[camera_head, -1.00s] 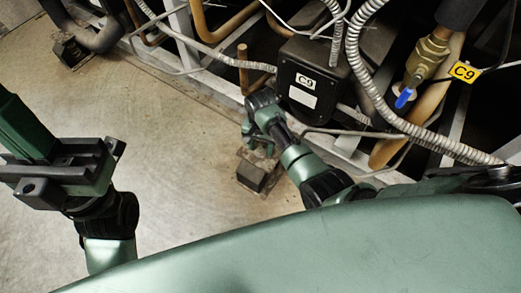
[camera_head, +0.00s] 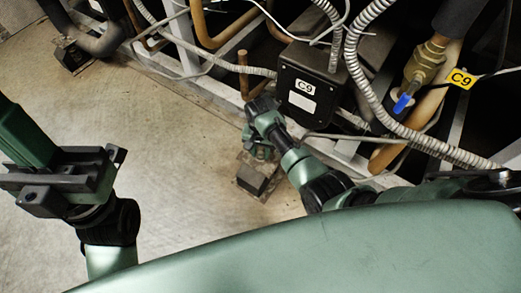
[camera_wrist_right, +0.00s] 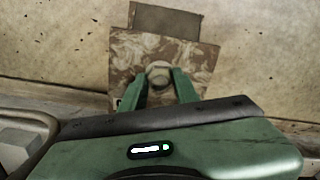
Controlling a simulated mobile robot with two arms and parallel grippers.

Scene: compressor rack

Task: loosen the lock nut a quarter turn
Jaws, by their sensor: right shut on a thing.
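The lock nut (camera_wrist_right: 158,76) is a pale, rounded piece above a mottled brown and grey plate (camera_wrist_right: 192,55) in the right wrist view. My right gripper (camera_wrist_right: 158,80) has one green finger on each side of it and is shut on it. In the head view my right gripper (camera_head: 260,150) points down at the foot of the rack frame, over a small dark block (camera_head: 252,180); the nut is too hidden there to make out. My left gripper (camera_head: 22,135) is at the left, over bare floor, far from the nut; its finger gap is not clear.
The rack's pale frame rail (camera_head: 215,95) runs just behind my right gripper. A black box marked C9 (camera_head: 308,90), copper pipes and a grey ribbed conduit (camera_head: 385,115) crowd close by. A blue-handled valve (camera_head: 403,101) is at the right.

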